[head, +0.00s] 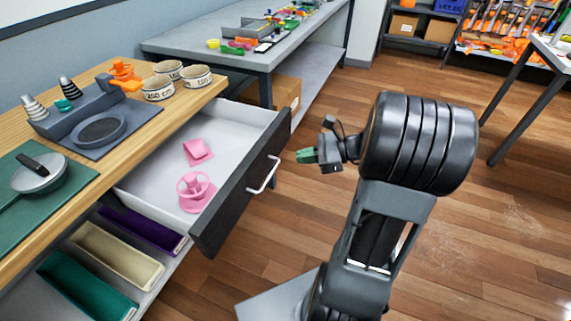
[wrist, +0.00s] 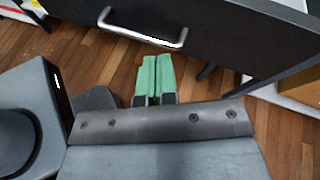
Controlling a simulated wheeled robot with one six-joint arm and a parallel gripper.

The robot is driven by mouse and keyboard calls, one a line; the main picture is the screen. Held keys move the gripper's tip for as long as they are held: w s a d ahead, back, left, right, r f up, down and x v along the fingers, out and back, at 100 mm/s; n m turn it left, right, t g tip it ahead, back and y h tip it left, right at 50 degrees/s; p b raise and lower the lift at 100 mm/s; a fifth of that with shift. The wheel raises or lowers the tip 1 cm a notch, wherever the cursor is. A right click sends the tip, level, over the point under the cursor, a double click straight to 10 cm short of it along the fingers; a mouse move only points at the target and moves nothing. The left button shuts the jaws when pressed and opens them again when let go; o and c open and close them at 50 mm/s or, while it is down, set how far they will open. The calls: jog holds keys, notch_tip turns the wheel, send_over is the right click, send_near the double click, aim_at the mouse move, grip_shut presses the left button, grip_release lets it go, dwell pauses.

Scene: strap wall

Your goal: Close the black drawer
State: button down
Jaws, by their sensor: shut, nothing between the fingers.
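The black drawer (head: 238,196) is pulled far out from under the wooden counter at the left in the head view. Its inside is white and holds two pink objects. Its black front carries a silver bar handle (head: 265,175). In the wrist view the black front (wrist: 230,25) and the handle (wrist: 145,30) show at the top. My gripper (head: 306,156) is shut and empty, with green fingertips. It is in front of the drawer front, to the right of the handle in the head view and apart from it. The green fingers also show in the wrist view (wrist: 155,75).
The wooden counter (head: 182,112) above the drawer holds bowls, a grey stand and a pan. A shelf below holds purple, cream and green bins (head: 88,285). A grey table (head: 245,50) stands behind.

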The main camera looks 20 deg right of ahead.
jog(key=w+d+f+m+t+b, duration=0.2)
jog(key=d+f+m+t+b, duration=0.3)
jog(key=d, duration=0.4)
jog(key=m+t+b, duration=0.1)
jog(key=b, duration=0.1)
send_near(279, 141)
jog(key=x, duration=0.7)
jog(key=shift+w+a, duration=0.1)
jog(key=shift+a, duration=0.25)
jog(key=shift+r, duration=0.1)
